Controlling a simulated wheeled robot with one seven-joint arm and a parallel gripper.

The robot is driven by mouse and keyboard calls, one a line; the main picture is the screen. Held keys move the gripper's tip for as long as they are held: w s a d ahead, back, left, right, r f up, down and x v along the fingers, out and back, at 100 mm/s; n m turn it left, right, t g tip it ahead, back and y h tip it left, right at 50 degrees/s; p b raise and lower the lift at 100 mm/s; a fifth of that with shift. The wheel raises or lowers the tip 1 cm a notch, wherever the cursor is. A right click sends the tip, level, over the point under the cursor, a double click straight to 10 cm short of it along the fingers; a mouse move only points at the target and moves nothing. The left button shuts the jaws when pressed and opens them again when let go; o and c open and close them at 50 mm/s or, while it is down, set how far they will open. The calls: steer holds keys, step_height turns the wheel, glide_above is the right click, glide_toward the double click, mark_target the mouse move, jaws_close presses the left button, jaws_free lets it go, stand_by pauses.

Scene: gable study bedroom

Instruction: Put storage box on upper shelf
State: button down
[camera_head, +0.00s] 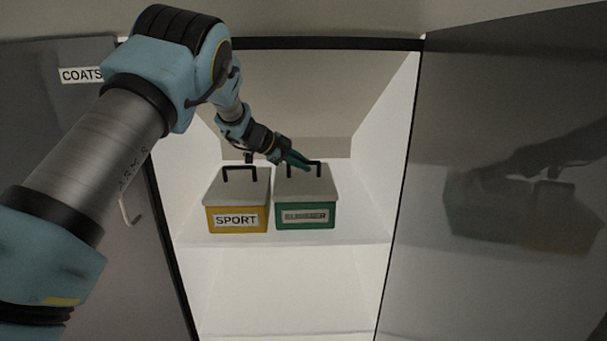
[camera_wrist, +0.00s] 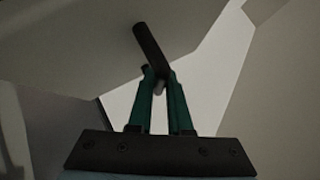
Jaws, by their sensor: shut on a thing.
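A green storage box (camera_head: 305,215) with a white lid and a dark handle is on the cupboard's upper shelf (camera_head: 350,233), to the right of a yellow box. Its label is hard to read. My gripper (camera_head: 303,165) reaches in from the upper left and is shut on the green box's handle. In the wrist view, the green fingers (camera_wrist: 158,85) close on the dark handle bar (camera_wrist: 150,45). I cannot tell whether the box rests fully on the shelf or hangs just above it.
A yellow box (camera_head: 237,217) labelled SPORT stands close beside the green one. A grey door (camera_head: 95,160) labelled COATS is at left. A glossy dark door panel (camera_head: 510,150) at right shows reflections. Shelf space right of the green box and the compartment below (camera_head: 290,290) look clear.

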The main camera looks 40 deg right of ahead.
steer(key=shift+f+b, duration=0.45)
steer(key=shift+f, duration=0.25)
steer(key=shift+r, duration=0.1)
steer(key=c, duration=0.8)
jaws_free()
steer(key=shift+c, duration=0.2)
steer(key=b+v, duration=0.1)
steer(key=v, duration=1.1)
